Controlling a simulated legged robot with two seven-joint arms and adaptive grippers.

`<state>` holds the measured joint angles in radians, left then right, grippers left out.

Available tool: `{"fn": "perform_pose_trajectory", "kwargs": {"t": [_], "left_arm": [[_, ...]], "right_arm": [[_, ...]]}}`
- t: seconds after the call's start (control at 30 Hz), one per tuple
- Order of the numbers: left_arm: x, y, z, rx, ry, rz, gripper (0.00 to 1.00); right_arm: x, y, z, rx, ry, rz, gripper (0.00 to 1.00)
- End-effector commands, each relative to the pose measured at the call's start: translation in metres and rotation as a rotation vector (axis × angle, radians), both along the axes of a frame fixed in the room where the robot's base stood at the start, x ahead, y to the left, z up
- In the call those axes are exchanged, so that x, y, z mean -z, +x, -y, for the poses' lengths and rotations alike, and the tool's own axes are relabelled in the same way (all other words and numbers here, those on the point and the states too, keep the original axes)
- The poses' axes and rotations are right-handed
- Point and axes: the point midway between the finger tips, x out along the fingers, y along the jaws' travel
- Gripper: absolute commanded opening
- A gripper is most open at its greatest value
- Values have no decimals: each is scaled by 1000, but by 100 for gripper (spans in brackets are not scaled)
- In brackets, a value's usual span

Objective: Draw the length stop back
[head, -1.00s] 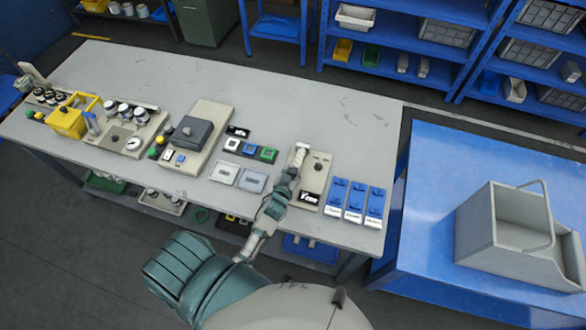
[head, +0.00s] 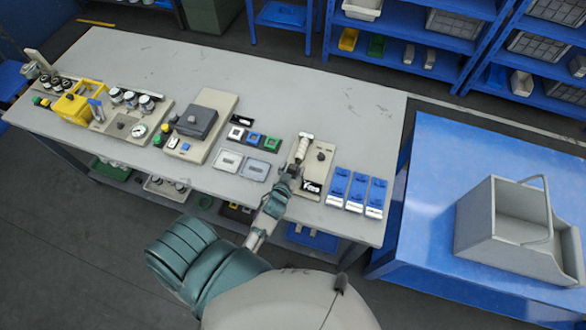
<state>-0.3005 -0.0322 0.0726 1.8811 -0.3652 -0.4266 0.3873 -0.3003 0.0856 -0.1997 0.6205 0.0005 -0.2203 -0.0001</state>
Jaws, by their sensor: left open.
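A beige panel (head: 318,178) lies flat near the right end of the grey workbench. On its left side is a pale, ribbed rod with a wider far end (head: 304,146), which looks like the length stop. A dark round knob (head: 321,156) sits to its right. My left gripper (head: 291,171) is open at the near end of the rod, over the panel's left edge. It hides that end, and I cannot tell whether it touches the rod. My right gripper is not in view.
Several blue switch blocks (head: 356,192) stand right of the panel. A blue table (head: 430,180) with a grey carrier (head: 500,235) is at right. The bench behind is clear.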

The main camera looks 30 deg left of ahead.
Motion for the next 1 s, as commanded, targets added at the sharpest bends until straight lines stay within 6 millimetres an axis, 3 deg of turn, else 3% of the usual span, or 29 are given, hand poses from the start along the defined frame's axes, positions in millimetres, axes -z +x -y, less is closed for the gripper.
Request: {"fn": "perform_pose_trajectory", "kwargs": {"t": [0.5,0.7,1.0], "left_arm": [[-36,-91,22,0,-2,-4,60],[-42,-105,26,0,-1,-3,60],[-43,-105,26,0,0,-2,60]], "right_arm": [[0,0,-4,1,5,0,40],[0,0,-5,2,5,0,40],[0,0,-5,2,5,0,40]]}}
